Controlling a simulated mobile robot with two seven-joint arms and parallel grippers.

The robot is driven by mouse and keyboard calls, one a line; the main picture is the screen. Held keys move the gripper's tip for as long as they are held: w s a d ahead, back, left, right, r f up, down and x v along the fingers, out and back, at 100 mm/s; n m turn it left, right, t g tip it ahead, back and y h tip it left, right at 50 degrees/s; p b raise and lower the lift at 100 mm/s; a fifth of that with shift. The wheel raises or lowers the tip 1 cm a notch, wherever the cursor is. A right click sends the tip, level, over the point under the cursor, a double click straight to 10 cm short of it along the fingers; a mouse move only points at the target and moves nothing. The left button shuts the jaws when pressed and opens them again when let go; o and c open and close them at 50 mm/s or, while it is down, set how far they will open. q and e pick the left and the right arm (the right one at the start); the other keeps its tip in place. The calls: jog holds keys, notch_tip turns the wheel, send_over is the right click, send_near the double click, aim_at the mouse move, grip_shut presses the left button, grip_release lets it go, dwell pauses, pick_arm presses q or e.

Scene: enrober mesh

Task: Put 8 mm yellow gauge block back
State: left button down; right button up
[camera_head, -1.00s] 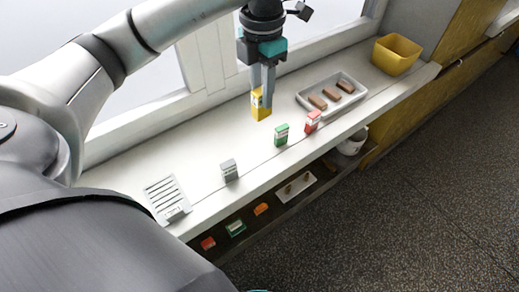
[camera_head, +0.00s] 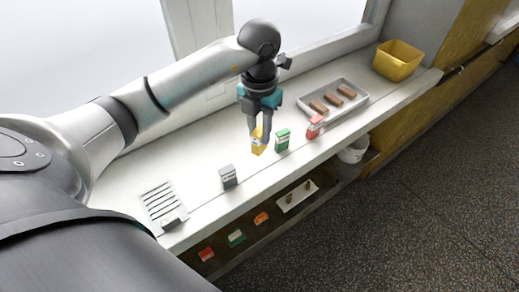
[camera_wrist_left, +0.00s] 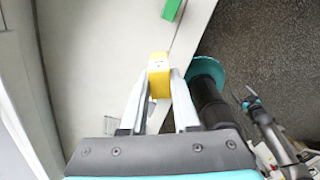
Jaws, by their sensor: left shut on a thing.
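The yellow gauge block (camera_head: 257,142) is upright between the fingers of my left gripper (camera_head: 260,136), at the windowsill counter. My left gripper is shut on it; the block's yellow top (camera_wrist_left: 159,68) shows between the fingertips in the left wrist view. I cannot tell whether its base touches the counter. A green block (camera_head: 282,140) stands just to its right, and a red block (camera_head: 314,126) stands beyond that. A grey block (camera_head: 228,177) stands to the left.
A white tray (camera_head: 357,103) with brown bars lies behind the red block. A yellow bin (camera_head: 398,60) stands at the far right. A slotted plate (camera_head: 160,203) lies at the left end. A lower shelf holds small coloured items (camera_head: 236,237) and a white dish (camera_head: 297,196).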

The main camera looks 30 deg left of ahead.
aim_at(260, 147)
pick_arm(q)
jog(key=shift+f+b, duration=0.35)
jog(key=shift+f, duration=2.65)
jog(key=shift+f, duration=0.1)
jog(key=c, duration=1.1)
grip_release()
jog(key=shift+f, duration=0.1)
jog(key=o, duration=0.4)
jog(key=shift+o, duration=0.2)
jog(key=shift+r, duration=0.25)
notch_tip(260, 147, up, 12)
jog(key=shift+p, duration=0.7)
jog(key=shift+d+f, duration=0.1)
